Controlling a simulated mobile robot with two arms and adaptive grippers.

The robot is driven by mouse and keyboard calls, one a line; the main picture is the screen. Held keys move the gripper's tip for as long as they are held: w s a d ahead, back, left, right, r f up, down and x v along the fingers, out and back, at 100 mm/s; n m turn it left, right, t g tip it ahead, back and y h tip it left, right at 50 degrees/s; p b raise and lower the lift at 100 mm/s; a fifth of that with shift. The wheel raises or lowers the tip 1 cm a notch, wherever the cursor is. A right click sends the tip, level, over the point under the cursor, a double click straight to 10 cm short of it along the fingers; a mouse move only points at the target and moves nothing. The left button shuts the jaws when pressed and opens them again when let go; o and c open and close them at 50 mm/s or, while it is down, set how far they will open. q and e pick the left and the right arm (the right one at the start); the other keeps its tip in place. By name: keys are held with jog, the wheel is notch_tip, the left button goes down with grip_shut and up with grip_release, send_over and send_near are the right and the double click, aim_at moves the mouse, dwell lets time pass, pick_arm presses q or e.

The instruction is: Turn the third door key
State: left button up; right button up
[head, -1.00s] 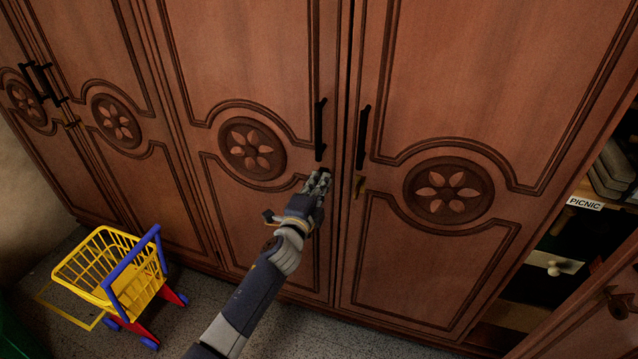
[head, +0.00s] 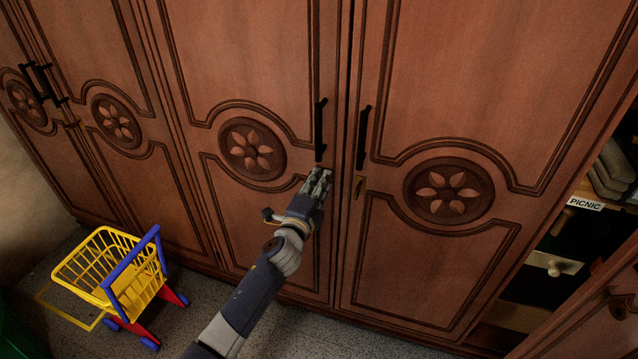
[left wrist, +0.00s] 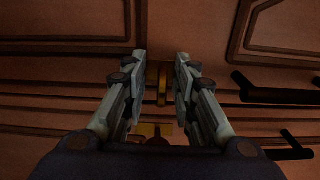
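The third door (head: 270,60) is a tall brown wardrobe door with a carved flower and a black handle (head: 320,130); it is closed. My left gripper (head: 319,176) is at its right edge, just below that handle, and hides the lock area there in the head view. In the left wrist view the two fingers of this gripper (left wrist: 161,56) are apart, with a narrow upright gold key (left wrist: 163,84) between them. I see a gap on both sides of the key. My right gripper is not in view.
The door to the right (head: 480,70) has its own black handle (head: 363,136) and gold lock plate (head: 359,187), close to my gripper. A yellow toy cart (head: 95,265) stands on the floor at the left. Open shelves with a PICNIC label (head: 584,204) are at the right.

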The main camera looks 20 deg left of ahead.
pick_arm(q)
jog(key=s, duration=1.2)
jog(key=shift+a, duration=0.2)
